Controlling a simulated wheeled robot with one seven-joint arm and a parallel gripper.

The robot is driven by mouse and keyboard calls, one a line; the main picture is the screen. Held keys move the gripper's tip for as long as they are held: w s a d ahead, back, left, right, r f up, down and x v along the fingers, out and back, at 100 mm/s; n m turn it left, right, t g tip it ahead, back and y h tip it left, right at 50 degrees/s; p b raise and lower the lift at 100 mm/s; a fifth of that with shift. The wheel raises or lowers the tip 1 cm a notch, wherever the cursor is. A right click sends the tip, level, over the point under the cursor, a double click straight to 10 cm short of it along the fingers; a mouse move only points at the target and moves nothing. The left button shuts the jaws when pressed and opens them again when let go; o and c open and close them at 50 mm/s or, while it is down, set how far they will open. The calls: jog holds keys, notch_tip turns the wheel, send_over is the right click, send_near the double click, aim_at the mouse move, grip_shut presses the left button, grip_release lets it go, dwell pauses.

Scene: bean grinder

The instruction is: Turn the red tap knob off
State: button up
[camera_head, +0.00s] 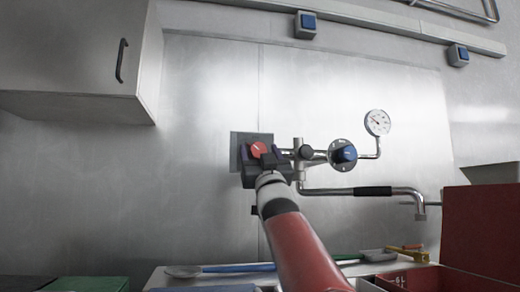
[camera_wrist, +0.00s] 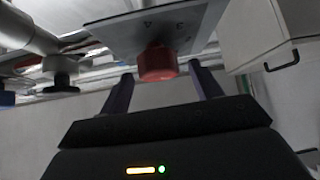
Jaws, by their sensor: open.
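The red tap knob (camera_head: 258,149) sits on a grey square plate (camera_head: 237,140) on the metal wall in the head view. In the wrist view the red knob (camera_wrist: 157,63) stands out from the plate (camera_wrist: 150,30), which bears printed numbers, of which 3 and 4 can be read. My gripper (camera_wrist: 158,90) is open, with one dark finger on each side of the knob and a visible gap to each. In the head view my gripper (camera_head: 262,160) is at the plate and partly hides it.
Right of the plate are pipes with a black knob (camera_head: 306,152), a blue knob (camera_head: 344,154), a pressure gauge (camera_head: 377,122) and a spout (camera_head: 419,206). A cabinet (camera_head: 75,50) hangs at the upper left. A counter with tools and a red box (camera_head: 482,232) is below.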

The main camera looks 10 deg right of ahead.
jog(key=c, duration=1)
jog(key=shift+a+m+h, duration=0.1)
jog(key=shift+m+h, duration=0.6)
jog(key=shift+m, duration=0.1)
jog(key=shift+m+h+b, duration=0.35)
jog(key=shift+m+h, duration=0.15)
jog(key=shift+m, duration=0.1)
jog(key=m+h, duration=0.3)
jog(key=m+g+h, duration=0.1)
jog(key=m+h, duration=0.1)
jog(key=m, duration=0.1)
jog(key=shift+a+r+h+p, duration=0.15)
jog(key=shift+h+p, duration=0.2)
jog(key=shift+h, duration=0.05)
jog(key=m+g+h, duration=0.3)
jog(key=m, duration=0.2)
jog(key=m+g+h, duration=0.3)
jog(key=m+h, duration=0.1)
jog(key=m, duration=0.1)
jog(key=shift+a+m, duration=0.1)
jog(key=shift+m, duration=0.2)
jog(key=shift+g, duration=0.3)
